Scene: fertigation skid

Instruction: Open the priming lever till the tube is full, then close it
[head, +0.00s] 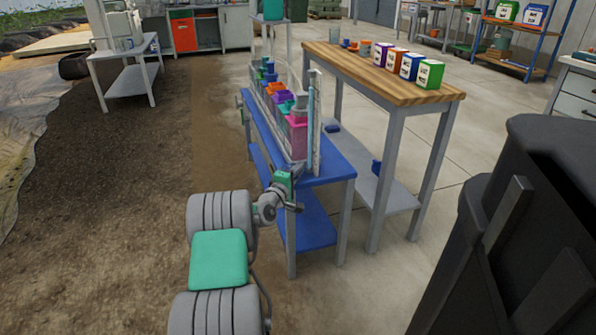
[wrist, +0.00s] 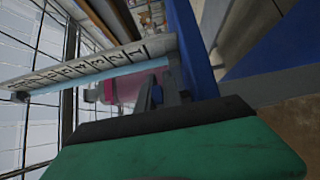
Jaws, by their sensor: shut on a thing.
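My gripper (head: 291,176) is at the near end of the blue skid bench, at the foot of the upright tube (head: 311,112). It is shut on what appears to be the priming lever, which is mostly hidden by the jaws in both views. In the wrist view the green and dark gripper body fills the bottom, with grey parts beyond it that I cannot clearly tell apart. The tube shows in the wrist view as a pale blue strip (wrist: 105,72) beside a numbered white scale (wrist: 85,64). I cannot make out the liquid level.
Several coloured containers (head: 277,90) stand on the blue bench (head: 335,163) behind the tube. A wooden-topped table (head: 400,87) with coloured boxes is close on the right. A black bin-like body (head: 540,220) fills the lower right. Bare soil (head: 130,180) lies open on the left.

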